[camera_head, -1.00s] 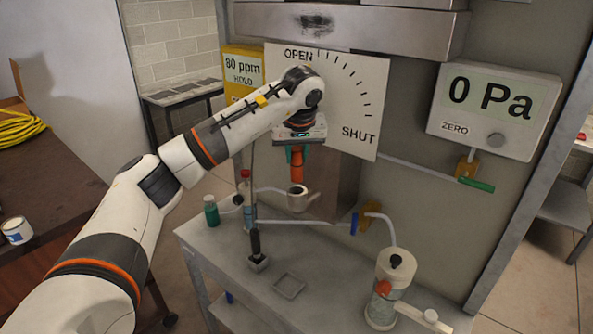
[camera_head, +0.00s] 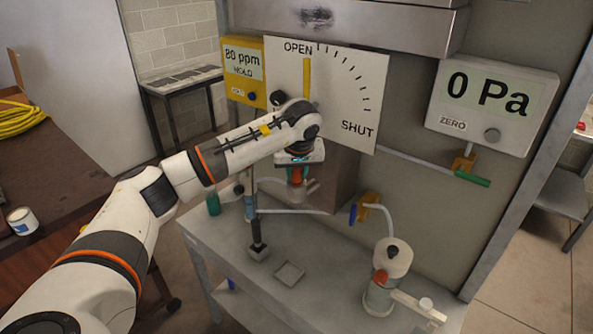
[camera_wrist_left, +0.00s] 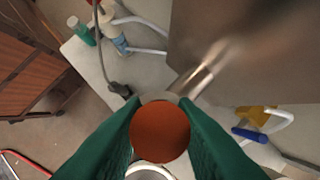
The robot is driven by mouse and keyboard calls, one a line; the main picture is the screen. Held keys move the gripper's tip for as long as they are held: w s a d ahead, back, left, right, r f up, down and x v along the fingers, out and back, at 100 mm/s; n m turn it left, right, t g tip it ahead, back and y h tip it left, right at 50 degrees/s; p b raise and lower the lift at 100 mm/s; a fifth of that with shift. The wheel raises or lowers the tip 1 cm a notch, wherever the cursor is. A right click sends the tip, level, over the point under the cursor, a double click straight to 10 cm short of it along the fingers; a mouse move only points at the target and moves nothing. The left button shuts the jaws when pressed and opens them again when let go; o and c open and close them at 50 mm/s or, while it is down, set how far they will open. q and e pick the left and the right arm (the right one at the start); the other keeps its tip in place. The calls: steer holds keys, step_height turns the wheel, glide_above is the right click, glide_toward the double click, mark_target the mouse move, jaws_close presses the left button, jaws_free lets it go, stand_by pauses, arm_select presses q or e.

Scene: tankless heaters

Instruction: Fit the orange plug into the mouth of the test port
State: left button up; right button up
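My left gripper (camera_head: 298,172) is shut on the orange plug (camera_head: 297,176), with a green finger on each side. In the left wrist view the round end of the plug (camera_wrist_left: 160,131) shows between the green fingers. A pale rim (camera_wrist_left: 150,172) shows just beyond the plug in the wrist view. My right gripper is not in view.
A blue-handled valve (camera_head: 354,213) is right of the port. The dial board (camera_head: 345,95) stands close behind my arm.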

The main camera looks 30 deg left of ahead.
arm_select(q)
steer(key=o, duration=0.4)
steer(key=shift+r, duration=0.1)
steer(key=b+v, duration=0.3)
steer(key=v, duration=0.9)
